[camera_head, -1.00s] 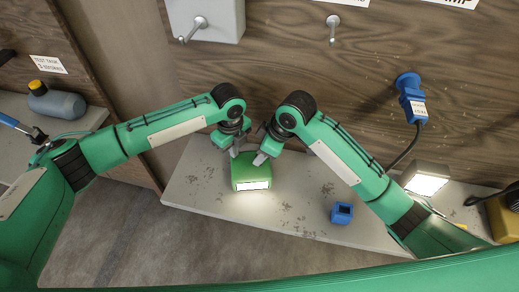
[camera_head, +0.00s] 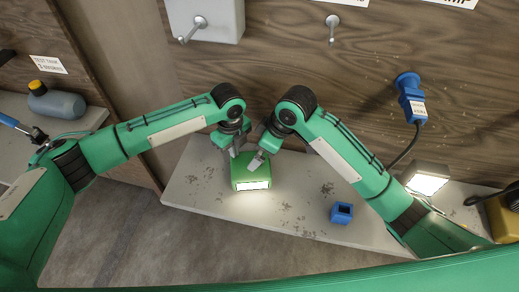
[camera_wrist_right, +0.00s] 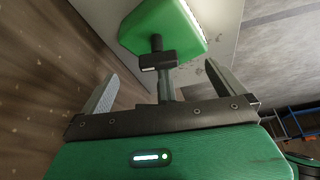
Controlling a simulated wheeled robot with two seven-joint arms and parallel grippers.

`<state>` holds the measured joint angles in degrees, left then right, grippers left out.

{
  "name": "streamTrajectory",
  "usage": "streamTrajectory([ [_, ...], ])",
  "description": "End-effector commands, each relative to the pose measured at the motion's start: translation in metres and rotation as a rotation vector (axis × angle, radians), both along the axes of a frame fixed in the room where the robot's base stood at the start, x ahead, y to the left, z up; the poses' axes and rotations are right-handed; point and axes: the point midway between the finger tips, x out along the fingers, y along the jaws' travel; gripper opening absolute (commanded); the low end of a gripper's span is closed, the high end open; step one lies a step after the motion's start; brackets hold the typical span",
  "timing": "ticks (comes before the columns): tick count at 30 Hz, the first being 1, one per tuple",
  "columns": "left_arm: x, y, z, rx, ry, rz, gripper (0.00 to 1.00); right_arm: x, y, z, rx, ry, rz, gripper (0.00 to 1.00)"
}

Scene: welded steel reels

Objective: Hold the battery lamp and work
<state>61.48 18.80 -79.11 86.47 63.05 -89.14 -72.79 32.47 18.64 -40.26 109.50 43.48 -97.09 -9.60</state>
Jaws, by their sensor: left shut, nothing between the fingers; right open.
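The battery lamp is a green box (camera_head: 250,172) with a lit white panel on its front edge, on the grey bench. In the right wrist view, the lamp (camera_wrist_right: 172,28) shows at the top, beyond my fingers. My left gripper (camera_head: 234,153) is shut and empty at the lamp's back left edge; I cannot tell whether it touches. My right gripper (camera_head: 257,161) is open over the lamp's back right side. In the wrist view, a dark crosspiece on a stem (camera_wrist_right: 158,62) shows between the open right fingers (camera_wrist_right: 162,88); its link to the lamp is unclear.
A blue socket-like block (camera_head: 342,213) stands on the bench (camera_head: 290,205) to the right. Another lit lamp (camera_head: 427,182) stands further right, near a blue wall plug (camera_head: 411,97) with a hanging cable. A grey bottle (camera_head: 57,104) lies on the left bench. The bench front is clear.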

Motion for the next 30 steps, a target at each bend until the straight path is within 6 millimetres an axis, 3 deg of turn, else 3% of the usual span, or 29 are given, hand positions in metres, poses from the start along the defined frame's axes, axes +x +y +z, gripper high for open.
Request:
streamTrajectory([
  [1,-0.003,0.002,-0.008,0.008,0.010,0.001,0.00,0.000,0.000,0.005,0.000,-0.002,0.001,1.00],
  [15,-0.003,0.003,-0.008,0.009,0.009,0.001,0.00,0.000,0.000,0.048,0.000,0.000,0.000,1.00],
  [30,-0.003,0.003,-0.008,0.009,0.009,0.002,0.00,0.000,0.000,0.051,0.000,0.001,0.000,1.00],
])
